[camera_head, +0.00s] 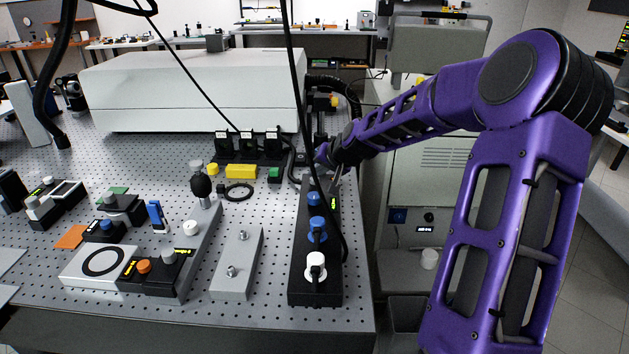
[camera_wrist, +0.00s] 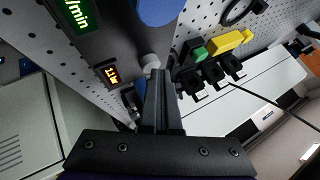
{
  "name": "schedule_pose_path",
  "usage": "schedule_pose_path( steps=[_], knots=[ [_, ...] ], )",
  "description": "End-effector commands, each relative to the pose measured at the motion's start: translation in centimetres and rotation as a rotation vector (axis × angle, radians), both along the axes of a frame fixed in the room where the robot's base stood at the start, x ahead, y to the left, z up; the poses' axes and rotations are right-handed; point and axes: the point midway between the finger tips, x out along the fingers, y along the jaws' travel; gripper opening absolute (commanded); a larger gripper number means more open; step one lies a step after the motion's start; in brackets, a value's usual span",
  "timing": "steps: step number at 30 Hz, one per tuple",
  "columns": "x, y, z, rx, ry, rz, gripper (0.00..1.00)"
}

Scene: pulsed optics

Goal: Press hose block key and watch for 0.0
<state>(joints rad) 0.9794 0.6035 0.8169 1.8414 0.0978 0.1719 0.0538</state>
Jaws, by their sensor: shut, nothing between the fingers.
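The hose block (camera_head: 315,285) is a long black block near the table's right edge, with blue knobs and a white fitting on top. In the wrist view, the block (camera_wrist: 112,40) carries a green-lit display (camera_wrist: 74,14) ending in "/min" and a small orange-lit display (camera_wrist: 101,74); I cannot read its digits surely. A small round grey key (camera_wrist: 151,61) sits beside the orange display. My gripper (camera_head: 334,180) is over the block's far end. In the wrist view, my gripper (camera_wrist: 157,75) is shut and empty, its tips at the key; I cannot tell whether they touch it.
A black hose runs along the block's right side. A yellow block (camera_head: 241,171) and black holders stand left of my gripper. A big white housing (camera_head: 190,95) lies behind. A grey cabinet (camera_head: 425,185) stands right of the table.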

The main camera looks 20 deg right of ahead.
Motion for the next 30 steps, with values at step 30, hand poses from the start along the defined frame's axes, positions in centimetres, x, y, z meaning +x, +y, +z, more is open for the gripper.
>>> schedule_pose_path(
  steps=[30],
  knots=[
    [0.0,0.0,2.1,0.001,0.001,0.0,0.0]
  ],
)
